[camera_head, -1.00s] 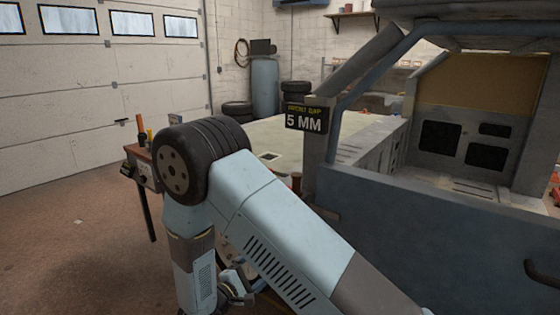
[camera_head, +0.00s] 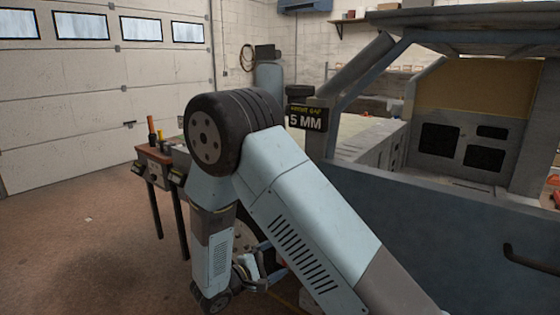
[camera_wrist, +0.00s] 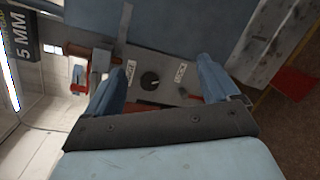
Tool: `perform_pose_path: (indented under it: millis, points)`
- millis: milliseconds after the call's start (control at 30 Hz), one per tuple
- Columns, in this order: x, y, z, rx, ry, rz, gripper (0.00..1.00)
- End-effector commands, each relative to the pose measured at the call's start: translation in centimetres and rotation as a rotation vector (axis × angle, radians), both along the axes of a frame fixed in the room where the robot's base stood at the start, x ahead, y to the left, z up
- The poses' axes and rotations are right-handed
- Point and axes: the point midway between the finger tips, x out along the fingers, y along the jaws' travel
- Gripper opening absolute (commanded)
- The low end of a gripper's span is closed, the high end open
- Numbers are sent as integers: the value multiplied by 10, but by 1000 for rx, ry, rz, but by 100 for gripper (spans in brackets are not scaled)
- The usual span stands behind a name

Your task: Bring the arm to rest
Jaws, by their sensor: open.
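My gripper (camera_head: 252,270) hangs low at the end of my bent arm in the head view, in front of the blue-grey frame (camera_head: 430,235). In the wrist view my gripper (camera_wrist: 162,82) has its two blue fingers spread wide, with nothing held between them. Beyond the fingers is a grey panel with a black round knob (camera_wrist: 150,81) and small white labels on both sides of it. I cannot tell how far the fingertips are from the panel.
A black "5 MM" sign (camera_head: 306,118) stands at the frame's corner. A work table with tools (camera_head: 155,160) is behind my arm on the left. A red-handled tool (camera_wrist: 84,65) shows left of the fingers. Open floor (camera_head: 75,245) lies at the left.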

Motion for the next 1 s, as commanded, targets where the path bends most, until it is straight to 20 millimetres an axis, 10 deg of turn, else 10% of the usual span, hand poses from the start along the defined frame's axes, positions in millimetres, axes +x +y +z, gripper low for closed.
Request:
perform_pose_path:
  millis: [467,1000]
  points:
    - [-12,-101,87,242,89,-349,88]
    - [-73,-197,166,668,162,-661,88]
